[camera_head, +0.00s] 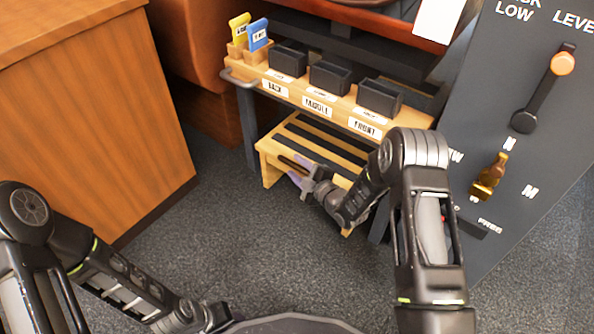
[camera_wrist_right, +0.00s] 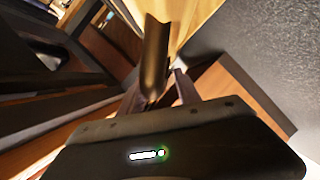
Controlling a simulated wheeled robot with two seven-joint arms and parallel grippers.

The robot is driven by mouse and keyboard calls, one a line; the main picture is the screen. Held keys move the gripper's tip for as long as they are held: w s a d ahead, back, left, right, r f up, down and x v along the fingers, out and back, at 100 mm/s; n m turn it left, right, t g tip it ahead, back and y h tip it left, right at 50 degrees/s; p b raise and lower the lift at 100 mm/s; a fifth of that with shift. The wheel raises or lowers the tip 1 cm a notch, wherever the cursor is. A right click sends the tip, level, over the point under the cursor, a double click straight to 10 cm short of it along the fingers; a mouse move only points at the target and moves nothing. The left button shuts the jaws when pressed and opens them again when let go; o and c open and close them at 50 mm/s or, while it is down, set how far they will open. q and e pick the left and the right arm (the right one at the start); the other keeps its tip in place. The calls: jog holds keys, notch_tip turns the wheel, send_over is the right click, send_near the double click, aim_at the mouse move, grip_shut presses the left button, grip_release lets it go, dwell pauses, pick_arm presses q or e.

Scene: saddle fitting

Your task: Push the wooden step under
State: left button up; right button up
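The wooden step (camera_head: 325,147), light wood with dark strips on top, stands on the carpet, partly beneath the wooden rack shelf (camera_head: 310,92); its front juts out. My right gripper (camera_head: 302,176) is at the step's front face, beside a dark bar there. In the right wrist view the dark bar (camera_wrist_right: 155,50) reaches between the fingers of my right gripper (camera_wrist_right: 158,80). The fingers stand apart around it; I cannot tell whether they clamp it. My left gripper (camera_head: 210,318) is low at the bottom edge, far from the step, its fingers unclear.
The shelf holds black bins (camera_head: 330,76) and yellow and blue tags (camera_head: 258,34). A wooden cabinet (camera_head: 90,110) stands at left. A dark panel (camera_head: 540,130) with levers stands at right, close to my right arm. Carpet before the step is clear.

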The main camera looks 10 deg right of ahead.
jog(key=shift+w, duration=0.2)
jog(key=shift+c, duration=0.2)
grip_shut()
dwell(1.2)
